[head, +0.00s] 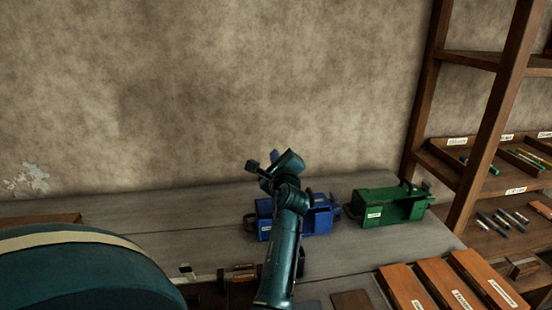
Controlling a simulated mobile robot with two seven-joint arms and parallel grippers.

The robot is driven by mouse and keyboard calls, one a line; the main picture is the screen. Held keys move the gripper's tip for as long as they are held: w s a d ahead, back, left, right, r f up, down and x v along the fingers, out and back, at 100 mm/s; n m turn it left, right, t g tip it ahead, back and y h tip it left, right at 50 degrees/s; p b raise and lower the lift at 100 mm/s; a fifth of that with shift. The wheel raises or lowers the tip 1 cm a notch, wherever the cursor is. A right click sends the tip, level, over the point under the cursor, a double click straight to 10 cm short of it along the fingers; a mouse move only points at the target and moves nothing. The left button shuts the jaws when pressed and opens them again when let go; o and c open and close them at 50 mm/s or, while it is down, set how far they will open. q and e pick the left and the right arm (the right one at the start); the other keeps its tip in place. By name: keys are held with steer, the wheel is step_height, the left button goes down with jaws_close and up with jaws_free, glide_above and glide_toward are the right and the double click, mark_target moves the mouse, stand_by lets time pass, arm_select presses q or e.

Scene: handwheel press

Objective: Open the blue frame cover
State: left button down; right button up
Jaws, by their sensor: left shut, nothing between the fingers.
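The blue frame (322,222) sits on the grey workbench, right of the middle of the head view. It has a small white label and a dark handle-like loop at each end. My left arm crosses in front of it and hides part of it, so I cannot tell how its cover stands. My left gripper (262,167) is shut and empty, above and just behind the frame's left part in the picture. I cannot tell whether it touches the frame. My right gripper is not in view.
A similar green frame (388,207) stands just right of the blue one. Labelled brown boxes (440,285) lie at the front right. A wooden shelf (495,130) stands on the right. The bench (130,205) is bare at the back left.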

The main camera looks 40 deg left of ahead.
arm_select(q)
steer(key=c, duration=2.2)
jaws_free()
steer(key=c, duration=1.5)
jaws_free()
